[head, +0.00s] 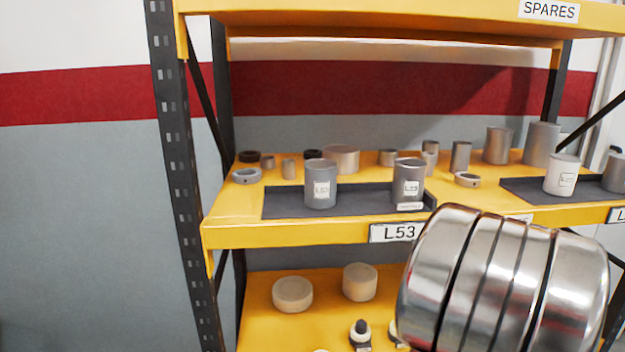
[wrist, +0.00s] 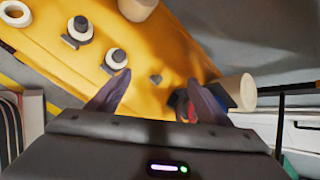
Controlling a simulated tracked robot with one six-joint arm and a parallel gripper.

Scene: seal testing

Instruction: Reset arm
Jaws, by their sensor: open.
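My gripper (wrist: 160,95) shows in the wrist view, its two dark fingers spread apart with nothing between them. It points toward a yellow shelf surface (wrist: 100,38). In the head view, a shiny metal part of my arm fills the lower right and hides part of the shelves; the gripper itself does not show there.
A yellow rack's upper shelf (head: 225,228) holds dark trays (head: 285,205) with labelled grey cups (head: 320,190) and several metal rings and cylinders. The lower shelf holds beige round pieces (head: 292,294). Small black-and-white fittings (wrist: 80,28) lie near my gripper. A dark upright (head: 180,180) stands left.

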